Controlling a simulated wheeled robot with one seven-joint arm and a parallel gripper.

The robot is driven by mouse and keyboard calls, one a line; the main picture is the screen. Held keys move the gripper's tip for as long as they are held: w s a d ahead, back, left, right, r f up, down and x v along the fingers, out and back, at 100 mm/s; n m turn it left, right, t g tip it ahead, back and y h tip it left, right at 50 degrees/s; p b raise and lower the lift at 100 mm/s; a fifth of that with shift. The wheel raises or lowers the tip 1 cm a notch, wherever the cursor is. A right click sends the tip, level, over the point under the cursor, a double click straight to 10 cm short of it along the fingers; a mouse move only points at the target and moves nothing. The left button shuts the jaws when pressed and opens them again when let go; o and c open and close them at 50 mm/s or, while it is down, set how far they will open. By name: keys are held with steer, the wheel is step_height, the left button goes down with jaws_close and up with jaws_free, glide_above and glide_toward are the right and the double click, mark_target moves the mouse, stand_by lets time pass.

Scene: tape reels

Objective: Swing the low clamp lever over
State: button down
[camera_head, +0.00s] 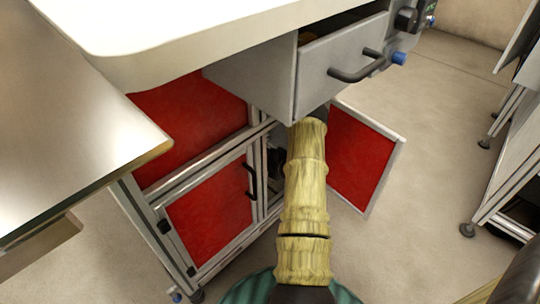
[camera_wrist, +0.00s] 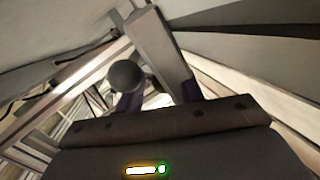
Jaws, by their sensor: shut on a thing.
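In the wrist view, the two dark purple fingers of my gripper (camera_wrist: 160,97) reach up past the edge of the dark gripper body. A dark round knob (camera_wrist: 127,76), which looks like the end of the clamp lever, sits at the left finger. My gripper is shut on the lever, though the contact itself is partly hidden. In the head view, my arm reaches down into the open cabinet under the bench, and my gripper is hidden there. A dark part (camera_head: 274,165) shows in the cabinet opening, too small to make out.
A red-panelled door (camera_head: 364,158) stands open right of my arm. A closed red door (camera_head: 210,213) is on the left. A grey drawer (camera_head: 340,65) sticks out above my arm. A grey bar (camera_wrist: 160,50) runs close beyond the fingers.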

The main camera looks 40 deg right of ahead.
steer(key=shift+a+f, duration=0.15)
steer(key=shift+f, duration=0.2)
steer(key=c, duration=1.3)
jaws_free()
steer(key=shift+o, duration=0.7)
steer(key=shift+f, duration=0.1)
steer(key=shift+r, duration=0.2)
steer(key=shift+s, duration=0.15)
steer(key=p+v, duration=0.8)
steer(key=v, duration=0.9)
steer(key=shift+r, duration=0.1)
